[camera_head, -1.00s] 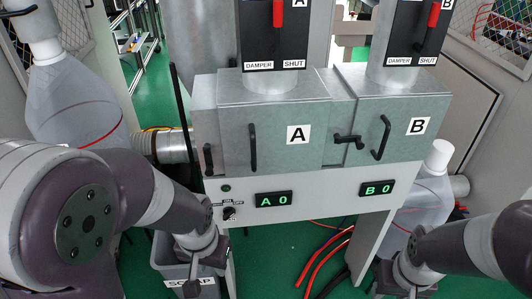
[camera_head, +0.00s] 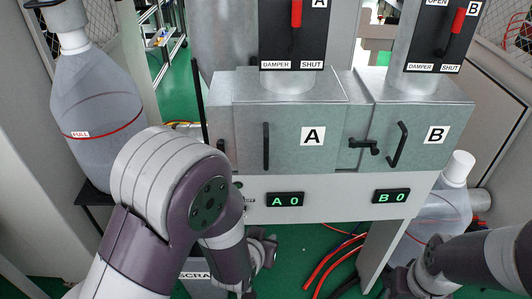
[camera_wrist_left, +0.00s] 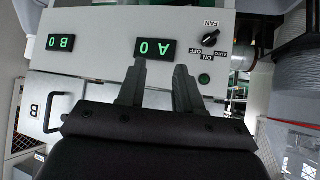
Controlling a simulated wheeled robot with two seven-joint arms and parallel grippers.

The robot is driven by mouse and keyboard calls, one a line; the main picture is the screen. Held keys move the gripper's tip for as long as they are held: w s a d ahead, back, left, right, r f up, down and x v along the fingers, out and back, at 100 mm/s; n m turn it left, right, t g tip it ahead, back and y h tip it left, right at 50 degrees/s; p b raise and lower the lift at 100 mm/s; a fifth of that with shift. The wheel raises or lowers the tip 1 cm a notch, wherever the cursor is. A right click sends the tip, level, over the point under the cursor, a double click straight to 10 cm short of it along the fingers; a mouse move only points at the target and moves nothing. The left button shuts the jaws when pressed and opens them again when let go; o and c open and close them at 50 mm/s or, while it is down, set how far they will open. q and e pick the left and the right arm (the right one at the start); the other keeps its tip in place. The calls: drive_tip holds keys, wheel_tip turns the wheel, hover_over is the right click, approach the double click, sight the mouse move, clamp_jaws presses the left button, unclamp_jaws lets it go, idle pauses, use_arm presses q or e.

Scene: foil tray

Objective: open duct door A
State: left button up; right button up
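Duct door A (camera_head: 290,140) is the grey metal front marked A, and it looks shut. Its black vertical handle (camera_head: 266,146) is on the door's left side. A black latch (camera_head: 364,146) sits at the door's right edge, towards door B. My left gripper (camera_wrist_left: 160,66) is open and empty in the left wrist view, its fingers in front of the panel with the A display. In the head view my left gripper (camera_head: 265,248) is low, below door A and away from its handle. My right gripper (camera_head: 400,280) is low at the right; its fingers are unclear.
Door B (camera_head: 420,135) with its handle (camera_head: 397,145) is to the right. The A display (camera_head: 285,199) and B display (camera_head: 391,195) both read 0. A fan knob (camera_wrist_left: 211,38) sits beside the A display. A scrap bin (camera_head: 197,285) and red hoses (camera_head: 335,262) are below.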

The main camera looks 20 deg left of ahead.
use_arm(q)
drive_tip(key=w+a+r+t+y, duration=0.1)
drive_tip(key=w+a+r+t, duration=0.1)
drive_tip(key=w+r+t, duration=0.35)
drive_tip(key=n+t+y, duration=0.1)
drive_tip(key=t, duration=0.2)
approach(266, 155)
drive_tip(key=w+p, duration=0.1)
drive_tip(key=w, duration=0.5)
drive_tip(key=w+a+p, duration=0.1)
drive_tip(key=w, duration=0.2)
drive_tip(key=shift+w+p, duration=0.25)
drive_tip(key=shift+p, duration=0.05)
drive_tip(key=shift+w, duration=0.6)
clamp_jaws()
